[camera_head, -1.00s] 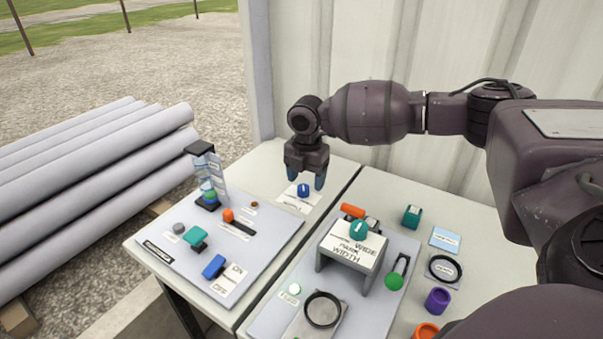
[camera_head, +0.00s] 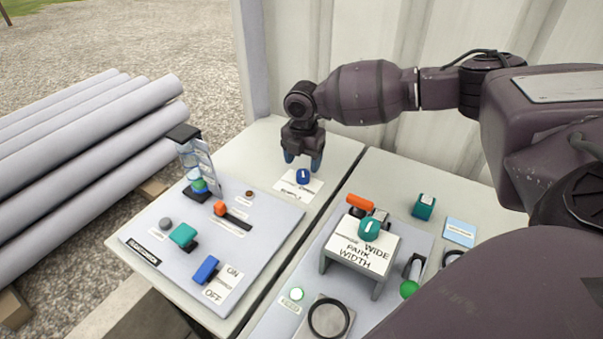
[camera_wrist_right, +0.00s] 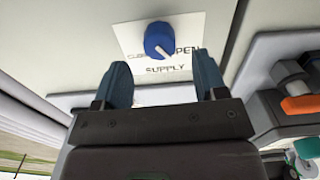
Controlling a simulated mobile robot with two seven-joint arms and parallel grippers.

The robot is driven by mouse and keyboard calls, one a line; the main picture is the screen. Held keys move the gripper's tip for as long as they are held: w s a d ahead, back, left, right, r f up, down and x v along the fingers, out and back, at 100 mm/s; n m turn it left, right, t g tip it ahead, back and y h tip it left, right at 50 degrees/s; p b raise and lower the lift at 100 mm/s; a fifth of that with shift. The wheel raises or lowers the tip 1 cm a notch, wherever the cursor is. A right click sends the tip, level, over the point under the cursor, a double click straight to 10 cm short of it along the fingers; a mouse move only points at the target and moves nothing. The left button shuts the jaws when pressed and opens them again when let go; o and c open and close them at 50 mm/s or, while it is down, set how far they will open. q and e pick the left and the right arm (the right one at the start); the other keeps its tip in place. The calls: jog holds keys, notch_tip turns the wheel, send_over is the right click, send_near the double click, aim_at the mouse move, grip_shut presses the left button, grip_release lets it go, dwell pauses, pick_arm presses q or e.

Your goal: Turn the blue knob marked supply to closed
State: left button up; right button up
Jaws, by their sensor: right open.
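The blue knob (camera_head: 303,177) sits on a white label card (camera_head: 291,189) at the back of the left table. In the right wrist view the knob (camera_wrist_right: 158,38) has a white pointer line, and the card (camera_wrist_right: 140,40) reads SUPPLY and OPEN; another word is partly hidden behind the knob. The pointer slants toward the lower right, on the OPEN side. My right gripper (camera_head: 303,163) is open above and just behind the knob, pointing down. In the right wrist view its two blue fingers (camera_wrist_right: 160,85) are apart with nothing between them. My left gripper is not in view.
A grey panel (camera_head: 150,215) with a blue ON/OFF switch (camera_head: 206,269), a teal knob (camera_head: 183,236) and an orange slider (camera_head: 220,208) lies in front. Bare table surrounds the card.

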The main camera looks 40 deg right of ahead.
aim_at(303, 172)
notch_tip(303, 172, down, 4)
jog(key=shift+r, duration=0.1)
jog(key=shift+f+b, duration=0.3)
jog(key=shift+f, duration=0.2)
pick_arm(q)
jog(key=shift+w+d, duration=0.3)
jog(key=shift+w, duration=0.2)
pick_arm(e)
jog(key=shift+c, duration=0.3)
